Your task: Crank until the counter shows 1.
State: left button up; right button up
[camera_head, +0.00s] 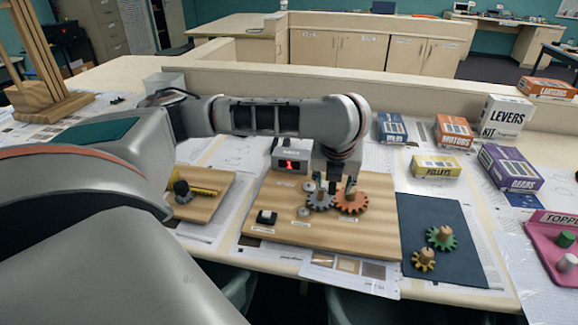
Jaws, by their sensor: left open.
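A wooden gear board (270,233) lies on the table in front of me. The grey counter box (283,146) stands at its back edge, and its red display (291,165) seems to read 1, though the digit is small. A grey gear (320,202) and an orange gear (352,203) sit side by side on the board and look meshed. My left gripper (338,187) points down over these gears with its fingers apart. A crank handle is hard to make out behind the fingers, and I cannot tell whether they touch anything. My right gripper is out of view.
A smaller wooden board (206,211) lies left.

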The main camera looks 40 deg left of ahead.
pick_arm(q)
jog(key=v, duration=0.6)
jog(key=shift+r, duration=0.35)
jog(key=shift+s+f, duration=0.1)
jog(key=shift+s, duration=0.1)
dwell(0.5)
